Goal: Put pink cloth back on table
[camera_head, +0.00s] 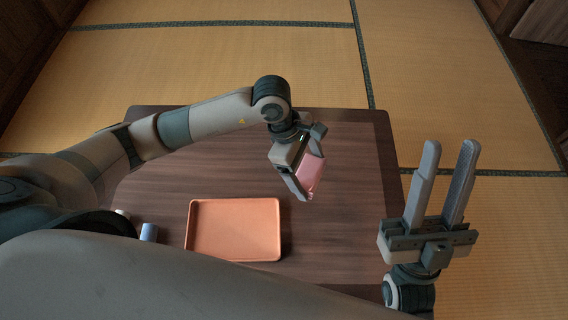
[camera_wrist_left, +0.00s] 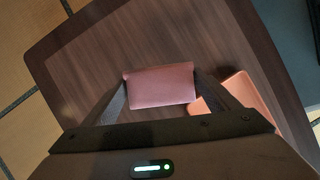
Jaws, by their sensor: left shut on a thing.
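The pink cloth (camera_head: 311,173) is a small folded piece between the fingers of my left gripper (camera_head: 305,190). In the left wrist view the cloth (camera_wrist_left: 160,85) spans the gap between both fingers of the left gripper (camera_wrist_left: 160,92). My left gripper is shut on it over the wooden table (camera_head: 340,225). Whether the cloth touches the table cannot be told. My right gripper (camera_head: 444,180) is open and empty, fingers pointing up, at the table's right edge.
An orange tray (camera_head: 236,202) lies empty on the table, left of the held cloth. A small bluish object (camera_head: 148,232) and a pale one (camera_head: 122,213) stand left of the tray, partly hidden by my arm. The table's right side is clear. Tatami floor surrounds it.

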